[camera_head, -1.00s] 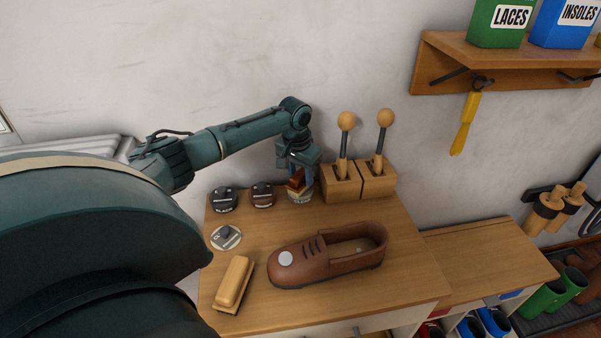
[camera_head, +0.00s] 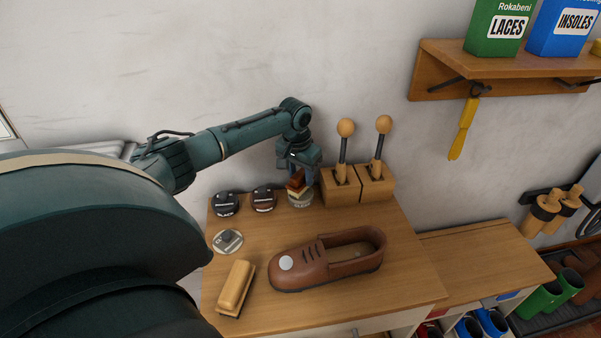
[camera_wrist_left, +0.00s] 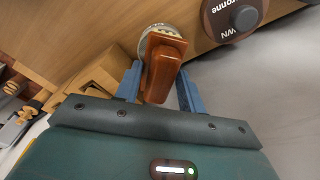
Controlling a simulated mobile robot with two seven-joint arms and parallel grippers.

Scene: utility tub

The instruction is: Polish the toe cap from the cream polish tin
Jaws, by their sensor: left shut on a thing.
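My left gripper (camera_head: 299,171) points down at the back of the bench, shut on a brown block-shaped applicator (camera_head: 296,182) with a paler lower part. In the left wrist view the blue fingers flank the applicator (camera_wrist_left: 163,62). The applicator's lower end is at the cream polish tin (camera_head: 301,201); whether it touches the polish is hidden. The tin's rim also shows in the left wrist view (camera_wrist_left: 146,38). The brown shoe (camera_head: 345,262) lies in the middle of the bench, toe to the left, with a pale round spot (camera_head: 286,263) on its toe cap. My right gripper is out of view.
A black tin (camera_head: 226,204) and a brown tin (camera_head: 263,199) stand left of the cream tin. A round lid-like disc (camera_head: 228,241) and a brush (camera_head: 235,288) lie left of the shoe. Wooden blocks with knobbed sticks (camera_head: 343,184) stand close right of my gripper.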

